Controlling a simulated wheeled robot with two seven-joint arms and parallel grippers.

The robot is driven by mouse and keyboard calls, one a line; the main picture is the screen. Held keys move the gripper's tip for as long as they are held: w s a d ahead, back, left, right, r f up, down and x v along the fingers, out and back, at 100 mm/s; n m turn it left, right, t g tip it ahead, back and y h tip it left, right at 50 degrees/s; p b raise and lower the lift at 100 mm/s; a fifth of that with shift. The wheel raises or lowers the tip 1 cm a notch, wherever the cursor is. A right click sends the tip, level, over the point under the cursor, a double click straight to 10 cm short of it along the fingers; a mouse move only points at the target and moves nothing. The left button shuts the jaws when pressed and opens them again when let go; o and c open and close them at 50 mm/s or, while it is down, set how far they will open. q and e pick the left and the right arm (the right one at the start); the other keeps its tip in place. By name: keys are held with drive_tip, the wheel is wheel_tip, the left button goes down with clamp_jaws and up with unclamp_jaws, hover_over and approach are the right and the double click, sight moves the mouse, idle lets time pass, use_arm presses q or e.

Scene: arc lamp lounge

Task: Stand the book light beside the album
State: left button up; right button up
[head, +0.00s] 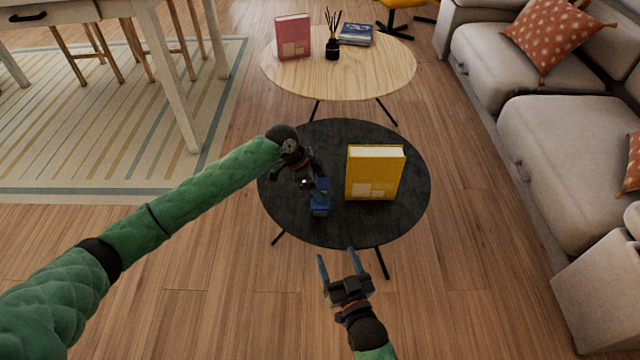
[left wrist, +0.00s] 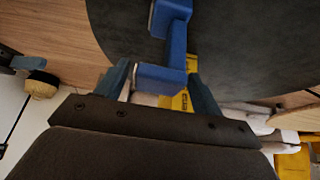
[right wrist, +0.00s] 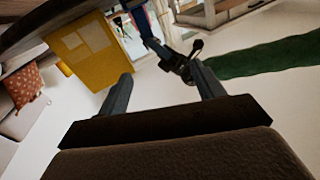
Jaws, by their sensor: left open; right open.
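The blue book light (head: 320,208) is on the round black table, to the left of the upright yellow album (head: 373,175), with a gap between them. My left gripper (head: 316,186) is open at the book light and partly hides it. In the left wrist view the blue light (left wrist: 176,50) reaches between the two open fingers (left wrist: 161,88); I cannot tell whether they touch it. The right wrist view also shows the album (right wrist: 95,58) and part of the light (right wrist: 139,20). My right gripper (head: 336,262) is open and empty, in front of the table's near edge.
The black table (head: 400,215) has bare surface around the album. Behind it a wooden table (head: 385,75) holds a pink book (head: 293,36), a reed diffuser (head: 332,46) and a dark blue book (head: 356,34). A grey sofa (head: 560,130) stands at right.

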use_arm(q)
drive_tip(key=shift+r, duration=0.2)
drive_tip(key=shift+a+r, duration=0.3)
drive_tip(key=shift+r, duration=0.15)
drive_tip(key=p+v, duration=0.1)
drive_tip(key=v, duration=0.9)
drive_tip(key=shift+a+r, duration=0.15)
drive_tip(key=shift+r, duration=0.2)
use_arm(e)
drive_tip(key=s+f+g+h, duration=0.1)
drive_tip(key=s+f+g, duration=0.3)
drive_tip(key=f, duration=0.9)
drive_tip(key=shift+s+d+g, duration=0.15)
drive_tip(key=shift+g, duration=0.25)
drive_tip(key=shift+f, duration=0.1)
